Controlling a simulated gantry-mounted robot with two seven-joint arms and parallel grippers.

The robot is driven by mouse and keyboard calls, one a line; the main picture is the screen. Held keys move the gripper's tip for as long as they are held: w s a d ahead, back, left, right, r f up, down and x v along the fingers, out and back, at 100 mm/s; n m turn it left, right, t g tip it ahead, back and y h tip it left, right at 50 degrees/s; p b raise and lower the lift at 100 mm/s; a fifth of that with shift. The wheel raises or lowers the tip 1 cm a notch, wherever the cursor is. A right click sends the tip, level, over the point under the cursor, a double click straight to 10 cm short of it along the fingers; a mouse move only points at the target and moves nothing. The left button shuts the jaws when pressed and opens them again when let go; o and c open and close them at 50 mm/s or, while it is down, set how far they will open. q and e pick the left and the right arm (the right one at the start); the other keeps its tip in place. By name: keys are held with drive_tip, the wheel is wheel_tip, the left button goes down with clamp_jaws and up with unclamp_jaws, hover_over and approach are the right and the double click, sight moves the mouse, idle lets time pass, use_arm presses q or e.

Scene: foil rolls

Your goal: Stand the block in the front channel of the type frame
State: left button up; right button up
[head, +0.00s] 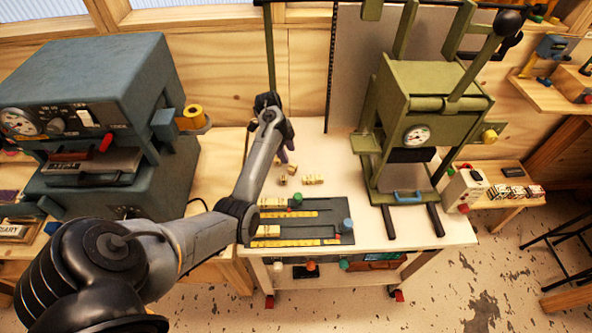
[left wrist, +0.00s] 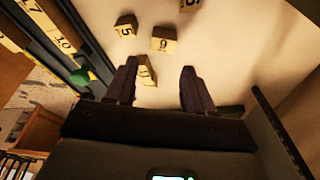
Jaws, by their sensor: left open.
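Several loose cream blocks with dark numbers lie on the pale tabletop; which one the task means is not clear. In the left wrist view one reads 9 (left wrist: 164,42), one reads 5 (left wrist: 126,27), and a third (left wrist: 147,70) is close to the left-hand finger, partly hidden by it. The dark type frame (head: 333,212) lies flat at the bench front, with yellow strips and some blocks in its two channels; my arm hides its left end. My left gripper (left wrist: 158,88) is open and empty above the table behind the frame, pointing at the loose blocks.
A green press (head: 430,100) stands on the bench to the right, and a blue-grey machine (head: 100,90) with a yellow roll (head: 193,116) is at the left. The tabletop right of the loose blocks is clear.

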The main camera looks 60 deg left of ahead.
sight(292, 167)
use_arm(q)
drive_tip(key=shift+a+b+x, duration=0.15)
drive_tip(key=shift+b+x, duration=0.2)
drive_tip(key=shift+x, duration=1.55)
drive_tip(key=shift+a+b+x, duration=0.15)
drive_tip(key=shift+b+x, duration=0.2)
drive_tip(key=shift+x, duration=1.55)
drive_tip(key=shift+c, duration=0.2)
drive_tip(key=c, duration=0.8)
